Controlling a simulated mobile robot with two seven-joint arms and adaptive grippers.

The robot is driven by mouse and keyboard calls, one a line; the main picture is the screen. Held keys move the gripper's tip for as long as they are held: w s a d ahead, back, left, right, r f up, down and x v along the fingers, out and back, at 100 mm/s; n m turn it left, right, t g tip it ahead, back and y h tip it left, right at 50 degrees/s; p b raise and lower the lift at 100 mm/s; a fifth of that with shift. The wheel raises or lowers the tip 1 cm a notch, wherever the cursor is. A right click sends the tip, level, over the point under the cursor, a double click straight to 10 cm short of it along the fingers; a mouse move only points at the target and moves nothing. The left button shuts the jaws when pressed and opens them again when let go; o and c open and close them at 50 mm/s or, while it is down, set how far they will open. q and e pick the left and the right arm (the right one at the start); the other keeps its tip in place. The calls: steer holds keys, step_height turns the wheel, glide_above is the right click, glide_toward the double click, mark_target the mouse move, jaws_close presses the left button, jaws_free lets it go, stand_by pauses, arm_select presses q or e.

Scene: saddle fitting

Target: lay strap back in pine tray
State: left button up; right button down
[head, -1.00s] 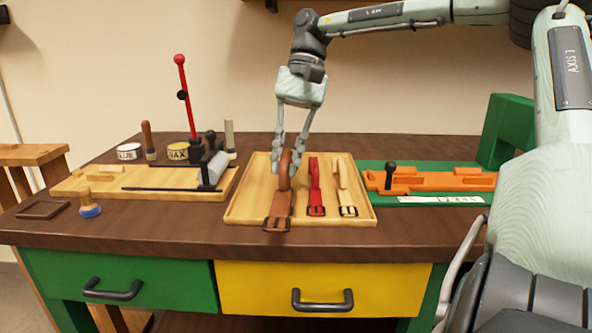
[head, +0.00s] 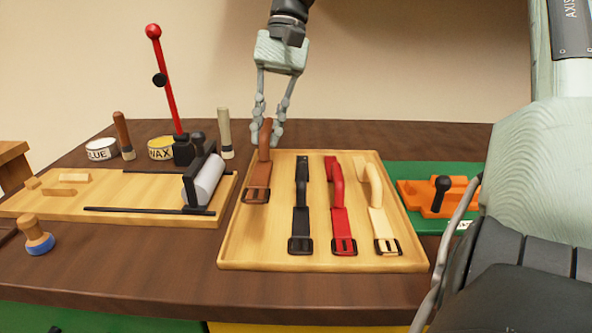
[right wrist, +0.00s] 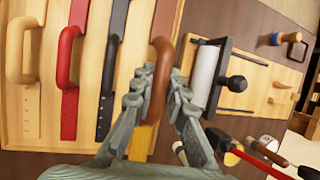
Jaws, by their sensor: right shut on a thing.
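The pine tray (head: 310,262) lies on the bench. A black strap (head: 301,205), a red strap (head: 339,205) and a cream strap (head: 377,200) lie side by side in it, buckles toward the front. My right gripper (head: 268,135) is shut on the looped upper part of a brown strap (head: 263,165), over the tray's back left part. Its buckle end hangs toward the front, left of the black strap; I cannot tell if it touches the tray. The right wrist view shows the brown loop (right wrist: 161,75) between the fingers. My left gripper is not in view.
Left of the tray is a wooden board (head: 120,190) with a roller press and tall red lever (head: 165,85). Tins and handled tools stand behind it. An orange fixture (head: 425,196) on a green base is at the right.

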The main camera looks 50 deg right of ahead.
mark_target(268, 155)
step_height(268, 155, down, 5)
steer(key=shift+s+a+r, duration=0.1)
step_height(268, 155, down, 2)
steer(key=shift+f+p, duration=0.25)
steer(key=shift+p, duration=0.05)
steer(key=shift+f, duration=0.5)
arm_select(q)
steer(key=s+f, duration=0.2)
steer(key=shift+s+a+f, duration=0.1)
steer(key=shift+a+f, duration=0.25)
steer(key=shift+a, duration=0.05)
